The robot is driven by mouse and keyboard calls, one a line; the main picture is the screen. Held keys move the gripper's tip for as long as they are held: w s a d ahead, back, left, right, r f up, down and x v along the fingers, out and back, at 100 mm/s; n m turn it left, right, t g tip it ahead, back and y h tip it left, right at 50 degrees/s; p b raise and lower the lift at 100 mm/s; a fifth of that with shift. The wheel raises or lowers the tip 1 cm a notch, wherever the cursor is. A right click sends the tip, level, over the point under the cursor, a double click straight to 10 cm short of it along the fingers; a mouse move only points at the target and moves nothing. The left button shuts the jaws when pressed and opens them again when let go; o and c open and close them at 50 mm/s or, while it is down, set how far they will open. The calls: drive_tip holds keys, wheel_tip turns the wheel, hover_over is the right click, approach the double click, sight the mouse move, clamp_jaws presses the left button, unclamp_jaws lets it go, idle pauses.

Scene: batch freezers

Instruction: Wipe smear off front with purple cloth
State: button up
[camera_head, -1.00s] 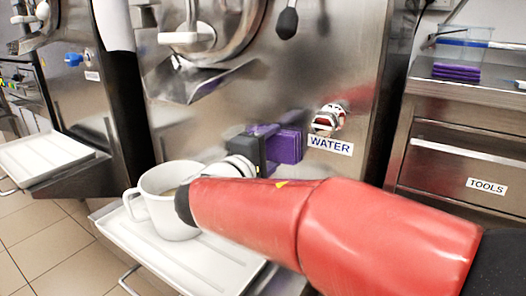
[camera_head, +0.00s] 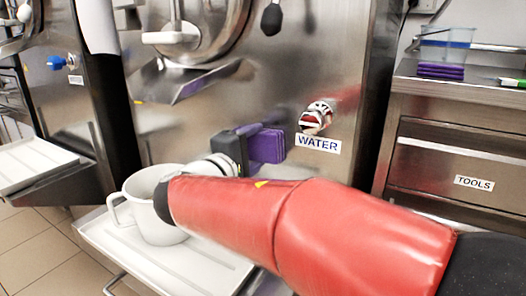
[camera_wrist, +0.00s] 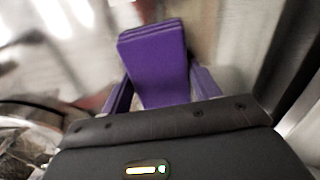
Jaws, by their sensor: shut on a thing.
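The purple cloth (camera_head: 267,146) is a folded block held in my gripper (camera_head: 246,143), close to the steel front (camera_head: 290,75) of the freezer. I cannot tell whether the cloth touches the front. In the wrist view the cloth (camera_wrist: 155,62) stands out between the two fingers of my gripper (camera_wrist: 160,92), which are shut on it.
A white mug (camera_head: 153,205) stands on the white drip tray (camera_head: 185,262) beside my arm. A red-and-white water tap (camera_head: 317,117) sits above the WATER label (camera_head: 318,143). More purple cloths (camera_head: 440,70) lie on the tools cabinet (camera_head: 455,150) at right.

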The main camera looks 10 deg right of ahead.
drive_tip(key=w+a, duration=0.4)
drive_tip(key=a, duration=0.1)
drive_tip(key=shift+w+a+p, duration=0.3)
drive_tip(key=shift+w+a, duration=0.05)
idle(0.5)
drive_tip(key=b+v, duration=0.1)
drive_tip(key=v, duration=0.5)
idle(0.4)
drive_tip(key=shift+s+a, duration=0.15)
drive_tip(key=b+v, duration=0.1)
drive_tip(key=v, duration=0.1)
drive_tip(key=shift+s+a, duration=0.25)
drive_tip(key=shift+s, duration=0.05)
